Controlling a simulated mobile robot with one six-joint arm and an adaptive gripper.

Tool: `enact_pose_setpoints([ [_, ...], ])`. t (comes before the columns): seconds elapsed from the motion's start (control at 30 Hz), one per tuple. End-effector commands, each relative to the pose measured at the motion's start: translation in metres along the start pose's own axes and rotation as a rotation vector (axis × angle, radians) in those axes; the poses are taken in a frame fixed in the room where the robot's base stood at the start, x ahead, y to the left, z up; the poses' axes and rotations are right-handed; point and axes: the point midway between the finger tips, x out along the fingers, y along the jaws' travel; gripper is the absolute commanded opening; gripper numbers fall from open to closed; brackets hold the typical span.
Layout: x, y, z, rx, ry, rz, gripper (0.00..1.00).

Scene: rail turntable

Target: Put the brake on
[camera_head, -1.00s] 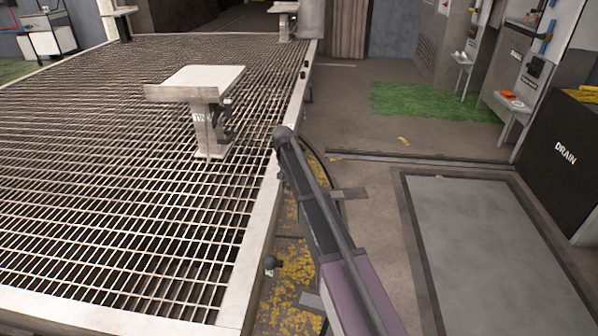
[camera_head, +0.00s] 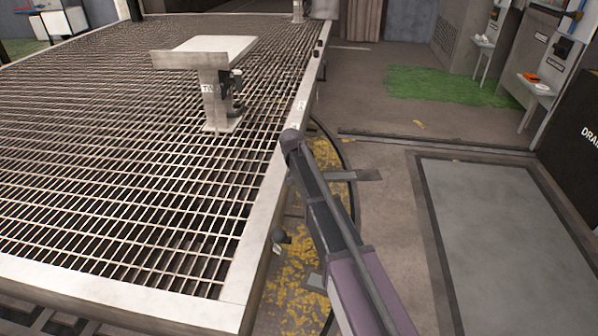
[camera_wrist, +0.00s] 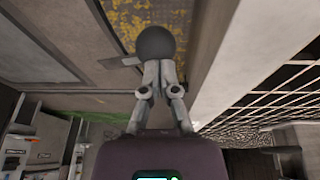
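A dark round knob (camera_wrist: 155,45) sits at the fingertips of my gripper (camera_wrist: 158,72) in the wrist view, and it looks like a lever's top. The grey fingers come close together at its lower edge. The knob covers the tips and any stem below. In the head view the same dark round end (camera_head: 291,140) shows at the far tip of my arm, by the turntable's white edge (camera_head: 262,215). A smaller dark knob (camera_head: 278,236) stands lower beside that edge, apart from my arm. No brake label is visible.
The turntable's grating (camera_head: 130,150) fills the left, with a pale stand (camera_head: 215,90) on it. Yellow-marked ground (camera_head: 300,255) and a curved rail lie right of the edge. A flat grey floor panel (camera_head: 505,235) and open floor lie further right.

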Motion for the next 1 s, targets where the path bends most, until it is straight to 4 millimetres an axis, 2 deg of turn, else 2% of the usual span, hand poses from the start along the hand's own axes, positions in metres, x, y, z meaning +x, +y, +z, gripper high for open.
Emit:
enact_pose_setpoints([
  [0.03,0.011,-0.001,0.007,0.0,0.0,0.0,0.0],
  [0.33,0.031,-0.002,0.022,-0.001,0.0,0.0,0.0],
  [1.0,0.035,-0.004,0.026,-0.002,0.0,0.0,0.0],
])
